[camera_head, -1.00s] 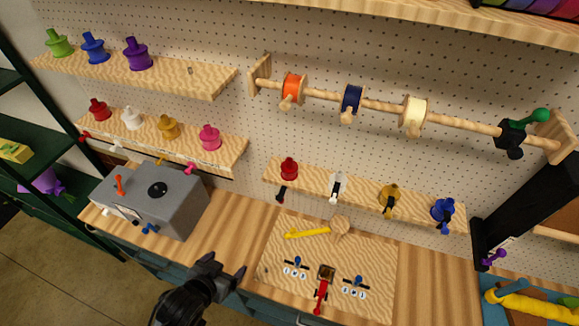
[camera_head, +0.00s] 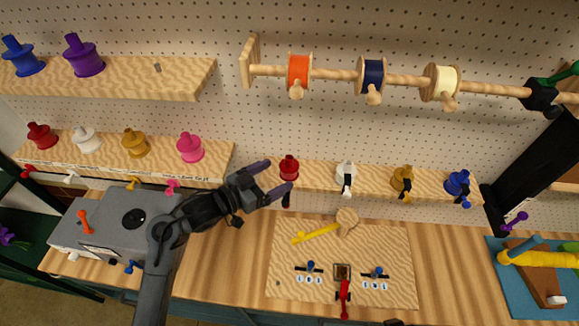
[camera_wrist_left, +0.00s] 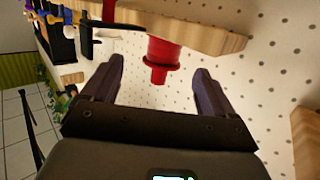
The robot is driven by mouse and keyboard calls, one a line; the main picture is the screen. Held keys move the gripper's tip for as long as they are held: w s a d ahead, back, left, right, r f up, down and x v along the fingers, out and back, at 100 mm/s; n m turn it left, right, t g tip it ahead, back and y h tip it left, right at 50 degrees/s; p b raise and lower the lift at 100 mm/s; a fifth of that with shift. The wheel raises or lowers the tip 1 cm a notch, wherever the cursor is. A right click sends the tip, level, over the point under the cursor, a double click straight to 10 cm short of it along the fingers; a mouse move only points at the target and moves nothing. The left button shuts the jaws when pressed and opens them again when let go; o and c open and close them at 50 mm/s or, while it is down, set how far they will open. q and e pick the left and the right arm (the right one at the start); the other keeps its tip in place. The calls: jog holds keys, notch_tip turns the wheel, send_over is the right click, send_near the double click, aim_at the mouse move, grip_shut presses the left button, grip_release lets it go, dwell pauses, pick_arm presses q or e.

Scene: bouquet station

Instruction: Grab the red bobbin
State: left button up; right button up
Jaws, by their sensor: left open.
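A red bobbin (camera_head: 289,169) stands on the small right-hand shelf, at its left end. My left gripper (camera_head: 279,175) is open and empty, with its fingertips at the shelf's left end, close to this bobbin. In the left wrist view the red bobbin (camera_wrist_left: 163,57) shows between and beyond the two open fingers (camera_wrist_left: 158,76), and I see no contact. Another red bobbin (camera_head: 41,136) stands at the left end of the left lower shelf. My right gripper is not in view.
White (camera_head: 346,175), gold (camera_head: 402,180) and blue (camera_head: 458,184) bobbins stand along the right-hand shelf (camera_head: 375,178). A rod with spools (camera_head: 410,80) runs above it. The pink bobbin (camera_head: 190,148) and grey box (camera_head: 105,222) are near my left arm. The wooden board (camera_head: 390,245) lies below.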

aim_at(281, 172)
pick_arm(q)
jog(key=shift+f+p+x, duration=0.2)
jog(key=shift+p+x, duration=0.55)
jog(key=shift+x, duration=2.25)
jog(key=shift+w+a, duration=0.1)
jog(key=shift+c, duration=0.3)
jog(key=c, duration=1)
